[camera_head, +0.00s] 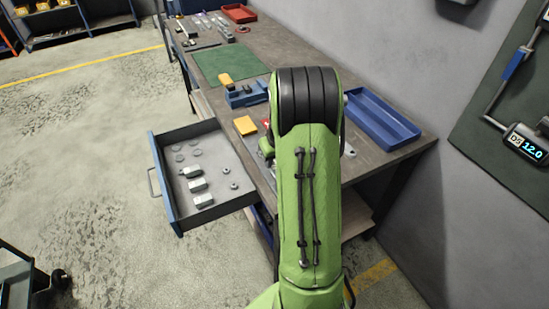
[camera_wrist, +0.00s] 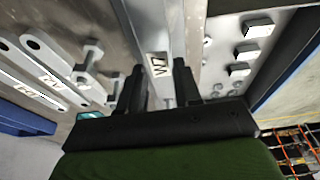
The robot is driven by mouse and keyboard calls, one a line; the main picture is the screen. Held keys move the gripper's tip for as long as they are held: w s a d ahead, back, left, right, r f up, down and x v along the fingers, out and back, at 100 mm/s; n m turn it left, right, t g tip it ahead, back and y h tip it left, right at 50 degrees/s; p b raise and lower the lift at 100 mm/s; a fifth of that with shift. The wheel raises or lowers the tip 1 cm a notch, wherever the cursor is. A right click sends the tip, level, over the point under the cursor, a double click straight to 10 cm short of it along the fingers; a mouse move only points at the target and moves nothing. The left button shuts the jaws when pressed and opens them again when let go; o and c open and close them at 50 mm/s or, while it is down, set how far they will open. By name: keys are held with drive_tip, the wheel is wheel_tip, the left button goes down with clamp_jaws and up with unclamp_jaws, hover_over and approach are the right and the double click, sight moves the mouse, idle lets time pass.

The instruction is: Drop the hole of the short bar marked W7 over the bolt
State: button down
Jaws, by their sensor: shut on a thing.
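My gripper (camera_wrist: 160,88) is shut on a grey metal bar (camera_wrist: 150,25) with a white W7 label, in the wrist view. The bar runs away from the fingers toward the top of the picture, and its hole is not visible. Upright bolt-like pieces (camera_wrist: 91,58) stand to the left of the gripper, apart from the held bar. I cannot tell which of them is the task's bolt. In the head view my arm hides the gripper, the bar and the spot under them.
Other labelled bars (camera_wrist: 45,75) lie left of the gripper in the wrist view. An open drawer (camera_head: 166,185) with metal blocks and round pieces juts out from the workbench (camera_head: 290,50). A blue tray (camera_head: 380,122), blue holder (camera_head: 245,98) and yellow block (camera_head: 245,125) are on the bench.

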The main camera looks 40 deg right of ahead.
drive_tip(key=shift+f+b, duration=0.45)
drive_tip(key=shift+f, duration=0.15)
drive_tip(key=c, duration=0.7)
unclamp_jaws()
drive_tip(key=p+v, duration=0.3)
drive_tip(key=v, duration=1.2)
drive_tip(key=shift+s+r, duration=0.15)
drive_tip(key=shift+r, duration=0.25)
